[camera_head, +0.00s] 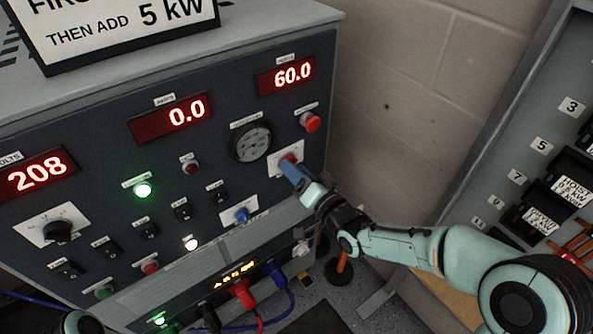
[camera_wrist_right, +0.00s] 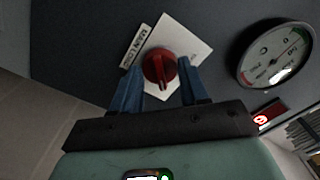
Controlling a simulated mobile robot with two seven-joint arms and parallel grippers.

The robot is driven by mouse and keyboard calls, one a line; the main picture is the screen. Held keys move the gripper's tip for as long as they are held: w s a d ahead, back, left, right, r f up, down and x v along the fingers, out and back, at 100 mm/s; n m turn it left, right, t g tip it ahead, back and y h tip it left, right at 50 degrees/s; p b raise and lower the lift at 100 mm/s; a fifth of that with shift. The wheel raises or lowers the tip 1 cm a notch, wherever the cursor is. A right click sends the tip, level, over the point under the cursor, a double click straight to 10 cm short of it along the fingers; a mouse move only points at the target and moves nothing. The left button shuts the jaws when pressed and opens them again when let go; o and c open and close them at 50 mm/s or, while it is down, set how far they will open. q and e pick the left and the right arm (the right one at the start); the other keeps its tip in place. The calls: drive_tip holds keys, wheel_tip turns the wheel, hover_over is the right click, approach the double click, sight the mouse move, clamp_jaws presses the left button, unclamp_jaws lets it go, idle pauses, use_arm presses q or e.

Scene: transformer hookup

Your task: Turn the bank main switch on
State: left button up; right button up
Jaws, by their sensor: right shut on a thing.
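A red rotary switch (camera_head: 290,158) on a white plate (camera_head: 277,170) sits at the right side of the load bank's dark front panel. In the right wrist view the red knob (camera_wrist_right: 160,68) has its plate and a label that seems to begin "MAIN LOAD" beside it. My right gripper (camera_head: 293,171) reaches the knob from the lower right. Its blue fingers (camera_wrist_right: 160,72) stand on both sides of the knob, shut on it. In the head view the fingers partly cover the knob.
The panel (camera_head: 95,185) carries red displays reading 208, 0.0 and 60.0, a lit green lamp (camera_head: 142,189), a round gauge (camera_head: 251,143), a red button (camera_head: 310,121) and a blue knob (camera_head: 241,215). Cables plug in below. A breaker panel (camera_head: 545,130) stands at the right.

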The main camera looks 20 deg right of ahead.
drive_tip(key=o, duration=1)
drive_tip(key=shift+o, duration=0.2)
use_arm(q)
drive_tip(key=shift+s+d+r+p, duration=0.35)
drive_tip(key=shift+s+r+p, duration=0.2)
drive_tip(key=shift+s, duration=0.25)
use_arm(e)
drive_tip(key=v, duration=1.3)
drive_tip(key=shift+s, duration=0.25)
